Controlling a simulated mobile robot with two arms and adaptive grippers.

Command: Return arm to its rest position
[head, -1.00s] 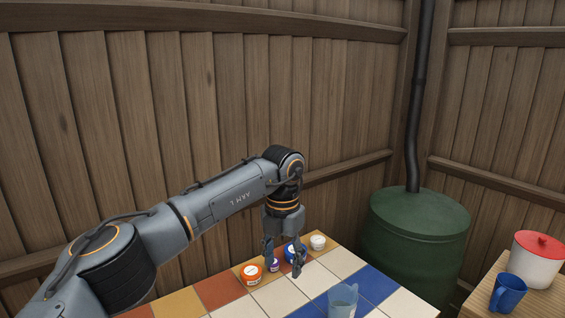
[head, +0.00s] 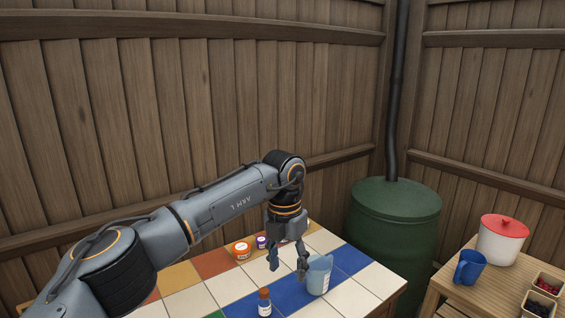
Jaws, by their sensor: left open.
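My left gripper (head: 288,270) hangs fingers down over the tiled table (head: 229,287). It is open and nothing shows between its fingers. A clear bluish beaker (head: 319,275) stands just right of the fingers; I cannot tell whether they touch. My left arm reaches in from the lower left and bends down at the wrist. My right gripper is not in view.
An orange jar (head: 241,250) and a purple jar (head: 262,242) stand behind the gripper, which partly hides other jars. A green barrel (head: 394,235) is behind right. A wooden table (head: 448,292) holds a blue mug (head: 469,267) and a red-lidded pot (head: 501,241).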

